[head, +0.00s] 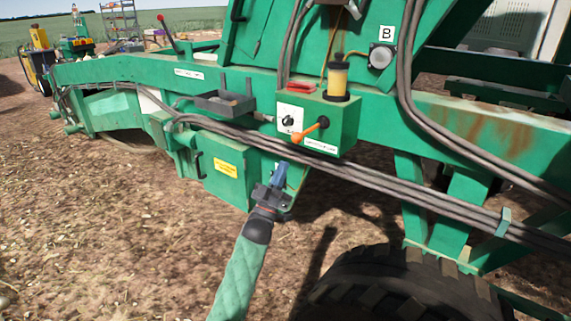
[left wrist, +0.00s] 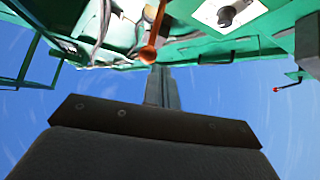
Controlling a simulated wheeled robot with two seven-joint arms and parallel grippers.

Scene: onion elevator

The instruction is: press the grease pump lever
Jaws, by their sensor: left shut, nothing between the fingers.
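The grease pump lever is the orange handle (head: 304,134) on the front of a green box (head: 343,120), slanting down to the left. An amber reservoir with a dark base and cap (head: 338,78) stands on that box. My left gripper (head: 279,174) is shut and empty, pointing up, below and a little left of the lever with a gap in the head view. In the left wrist view the lever's round orange end (left wrist: 148,54) shows beside the shut fingers (left wrist: 162,85); I cannot tell the depth between them. My right gripper is out of view.
A dark knob on a white plate (head: 290,118) sits left of the lever. A grey tray (head: 225,103) is mounted further left. Thick hoses (head: 370,180) run along the green frame under the box. A large tyre (head: 405,285) stands at lower right. Open soil lies at left.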

